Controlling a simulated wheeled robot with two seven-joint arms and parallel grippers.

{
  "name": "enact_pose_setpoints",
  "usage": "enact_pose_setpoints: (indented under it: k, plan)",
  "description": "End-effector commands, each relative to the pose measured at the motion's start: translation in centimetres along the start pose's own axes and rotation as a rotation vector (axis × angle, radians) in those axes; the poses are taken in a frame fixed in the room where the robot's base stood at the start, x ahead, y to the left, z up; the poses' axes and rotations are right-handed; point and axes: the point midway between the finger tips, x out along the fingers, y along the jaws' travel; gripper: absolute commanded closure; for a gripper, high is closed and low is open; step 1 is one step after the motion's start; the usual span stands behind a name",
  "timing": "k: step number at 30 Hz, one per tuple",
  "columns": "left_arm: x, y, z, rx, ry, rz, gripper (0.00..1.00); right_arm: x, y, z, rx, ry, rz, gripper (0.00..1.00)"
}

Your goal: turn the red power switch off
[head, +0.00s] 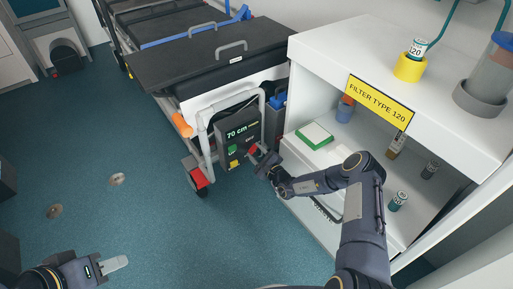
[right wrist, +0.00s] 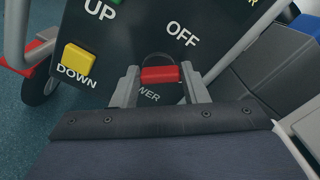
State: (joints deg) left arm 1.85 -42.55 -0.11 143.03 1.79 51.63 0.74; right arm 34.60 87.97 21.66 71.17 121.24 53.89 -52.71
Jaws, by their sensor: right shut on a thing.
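The red power switch (right wrist: 160,74) is on a dark control panel (right wrist: 215,50), below the word OFF in the right wrist view. My right gripper (right wrist: 160,88) has a finger on either side of the red switch and is shut on it. In the head view the panel (head: 240,133) hangs at the stretcher's end, and my right gripper (head: 259,156) reaches its lower right; the switch is mostly hidden there. My left gripper (head: 115,264) is at the lower left, away from the panel, and its finger gap is not clear.
A yellow DOWN button (right wrist: 78,60) and a green UP button sit left of the switch. The stretcher (head: 200,55) has a red-and-black wheel below. A white cabinet (head: 330,45) with shelves of small containers stands on the right.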

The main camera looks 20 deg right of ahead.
Motion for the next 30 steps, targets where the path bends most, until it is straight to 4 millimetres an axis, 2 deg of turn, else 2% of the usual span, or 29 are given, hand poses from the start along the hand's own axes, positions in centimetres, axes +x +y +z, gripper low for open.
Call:
enact_pose_setpoints:
  k: [3,18,30]
  plan:
    - [-1.2,0.5,-0.6,0.0,0.0,0.0,0.64,-0.1,0.0,0.2,-0.11,0.002,0.003,0.83]
    - [-3.8,1.8,-1.9,0.0,0.0,0.0,0.64,-0.1,0.2,0.1,-0.574,0.003,0.002,0.83]
    - [-5.0,2.3,-2.5,0.0,0.0,0.0,0.64,-0.1,0.4,-0.1,-0.828,0.003,0.003,0.83]
